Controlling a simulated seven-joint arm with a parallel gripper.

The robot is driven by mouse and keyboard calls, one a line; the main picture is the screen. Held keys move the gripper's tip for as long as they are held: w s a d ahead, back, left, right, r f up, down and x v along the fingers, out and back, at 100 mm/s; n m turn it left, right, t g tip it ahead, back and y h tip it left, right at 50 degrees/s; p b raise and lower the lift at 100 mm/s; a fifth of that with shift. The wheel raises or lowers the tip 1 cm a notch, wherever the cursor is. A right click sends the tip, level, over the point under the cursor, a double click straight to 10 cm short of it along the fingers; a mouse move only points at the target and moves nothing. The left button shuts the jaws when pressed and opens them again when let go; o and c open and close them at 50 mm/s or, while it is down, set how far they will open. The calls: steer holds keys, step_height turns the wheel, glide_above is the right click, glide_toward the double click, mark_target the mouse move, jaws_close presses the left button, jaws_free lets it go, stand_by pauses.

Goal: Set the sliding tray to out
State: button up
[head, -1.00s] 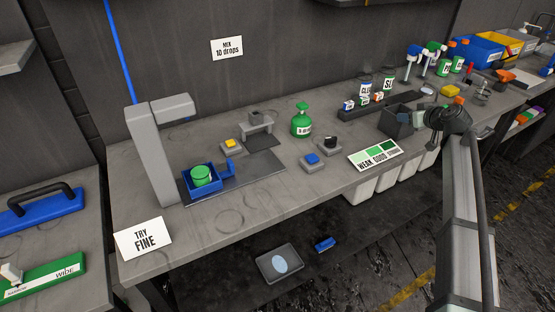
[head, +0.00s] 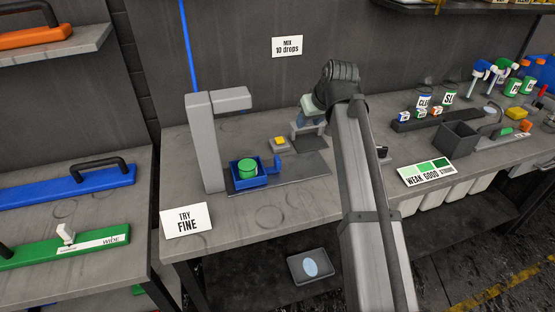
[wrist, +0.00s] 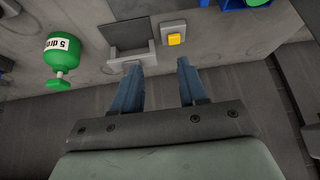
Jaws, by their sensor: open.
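The sliding tray is a small blue open box (head: 251,184) at the left end of a dark flat plate (head: 303,173), beneath the overhanging head of a grey column. A blue upright handle (head: 277,163) stands at its right side. A green round container (head: 247,168) sits in it. My gripper (head: 305,118) is open and empty, above the back of the bench, right of the tray and higher. In the wrist view my two blue fingers (wrist: 158,65) are spread apart, and only an edge of the blue tray (wrist: 233,4) shows at the top right.
The grey column (head: 204,145) stands left of the tray. A grey button box with a yellow top (head: 279,143) and a grey bracket (wrist: 131,53) lie near my gripper. A "TRY FINE" card (head: 186,220) is at the front left.

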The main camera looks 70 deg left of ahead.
steer(key=h, duration=0.2)
glide_toward(277, 158)
steer(key=shift+m+t, duration=0.3)
steer(key=x, duration=1)
steer(key=shift+s+f, duration=0.25)
jaws_close()
